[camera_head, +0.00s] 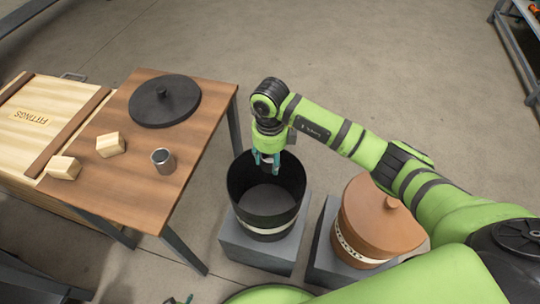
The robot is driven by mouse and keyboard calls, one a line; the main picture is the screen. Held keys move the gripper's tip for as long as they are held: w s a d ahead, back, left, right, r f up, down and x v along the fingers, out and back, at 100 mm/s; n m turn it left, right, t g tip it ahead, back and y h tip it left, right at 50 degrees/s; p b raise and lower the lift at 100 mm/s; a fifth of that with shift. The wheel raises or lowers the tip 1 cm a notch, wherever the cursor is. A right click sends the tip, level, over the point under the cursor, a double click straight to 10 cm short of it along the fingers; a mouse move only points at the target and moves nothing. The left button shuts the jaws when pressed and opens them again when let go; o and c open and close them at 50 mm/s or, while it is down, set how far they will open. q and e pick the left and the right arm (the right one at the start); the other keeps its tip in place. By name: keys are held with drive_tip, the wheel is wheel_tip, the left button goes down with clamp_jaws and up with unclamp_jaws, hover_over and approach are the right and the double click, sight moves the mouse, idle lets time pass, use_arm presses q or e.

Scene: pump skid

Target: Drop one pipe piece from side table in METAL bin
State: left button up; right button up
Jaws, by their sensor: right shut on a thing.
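A short grey metal pipe piece (163,161) stands upright on the wooden side table (190,180), near its right edge. An open black bin (247,209) with a pale band stands right of the table; its lettering is not readable from here. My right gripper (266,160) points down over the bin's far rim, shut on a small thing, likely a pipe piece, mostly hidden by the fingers.
A black round lid (165,100) and two wooden blocks (110,145) (64,168) are on the table. A brown lidded bin (382,222) stands right of the black bin, each on a grey block. A wooden crate marked FITTINGS (40,118) is at the left.

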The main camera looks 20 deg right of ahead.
sight(270, 165)
wheel_tip(270, 165, down, 3)
drive_tip(key=shift+f+b, duration=0.15)
drive_tip(key=shift+b, duration=0.95)
drive_tip(key=shift+f+b, duration=0.55)
drive_tip(key=shift+f, duration=0.05)
use_arm(q)
drive_tip(key=shift+s+d+r+g, duration=0.2)
drive_tip(key=shift+s+d+g, duration=0.45)
drive_tip(key=shift+g, duration=0.35)
use_arm(e)
drive_tip(key=shift+f, duration=0.4)
drive_tip(key=o, duration=1.3)
use_arm(q)
drive_tip(key=shift+w, duration=0.1)
use_arm(e)
wheel_tip(270, 165, up, 12)
drive_tip(key=shift+r, duration=0.1)
